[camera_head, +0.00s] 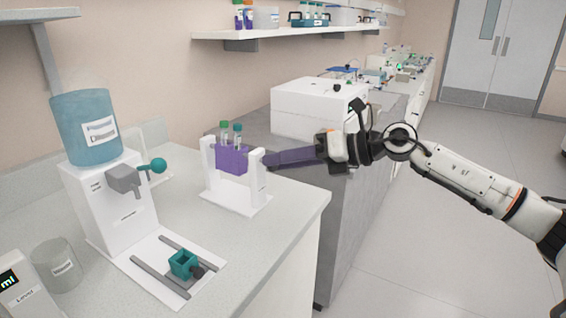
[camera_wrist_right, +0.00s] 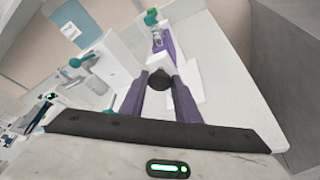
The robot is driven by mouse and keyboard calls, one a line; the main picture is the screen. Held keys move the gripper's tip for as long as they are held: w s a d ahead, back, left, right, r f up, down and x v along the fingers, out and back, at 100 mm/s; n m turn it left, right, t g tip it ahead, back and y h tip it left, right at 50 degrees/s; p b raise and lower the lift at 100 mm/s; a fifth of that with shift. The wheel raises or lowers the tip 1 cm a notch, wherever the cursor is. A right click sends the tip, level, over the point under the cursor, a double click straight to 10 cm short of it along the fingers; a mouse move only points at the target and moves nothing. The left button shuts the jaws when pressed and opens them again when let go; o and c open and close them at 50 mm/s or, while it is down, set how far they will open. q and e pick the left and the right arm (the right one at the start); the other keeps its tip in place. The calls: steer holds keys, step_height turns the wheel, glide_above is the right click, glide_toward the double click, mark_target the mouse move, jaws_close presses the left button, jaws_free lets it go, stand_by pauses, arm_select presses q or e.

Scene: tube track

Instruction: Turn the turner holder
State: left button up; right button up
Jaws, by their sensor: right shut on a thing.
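The turner holder is a white two-post stand (camera_head: 257,182) with a purple tube rack (camera_head: 231,161) between its posts. It stands near the right edge of the counter. Two upright tubes with green (camera_head: 224,126) and teal (camera_head: 237,129) caps sit in the rack. My right gripper (camera_head: 271,161) reaches in from the right, level with the rack. In the right wrist view its purple fingers are closed around a dark round knob (camera_wrist_right: 158,79) on the side of the stand. In the head view the fingers mostly hide the knob. My left gripper is not in view.
A white dispenser (camera_head: 110,205) with a blue tank (camera_head: 86,127) stands left of the holder. A teal cup block (camera_head: 183,264) sits on rails in front of it. A grey beaker (camera_head: 57,265) is at the left. A white box-shaped machine (camera_head: 310,103) stands behind, near my right arm.

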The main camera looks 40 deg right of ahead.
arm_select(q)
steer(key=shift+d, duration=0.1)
arm_select(e)
steer(key=shift+a+n+h, duration=0.1)
steer(key=shift+n+h, duration=0.2)
steer(key=shift+n, duration=0.2)
steer(key=o, duration=1)
arm_select(q)
steer(key=b, duration=0.1)
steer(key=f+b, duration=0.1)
steer(key=b, duration=0.1)
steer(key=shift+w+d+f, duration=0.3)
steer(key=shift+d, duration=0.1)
arm_select(e)
steer(key=v, duration=1)
steer(key=shift+s, duration=0.15)
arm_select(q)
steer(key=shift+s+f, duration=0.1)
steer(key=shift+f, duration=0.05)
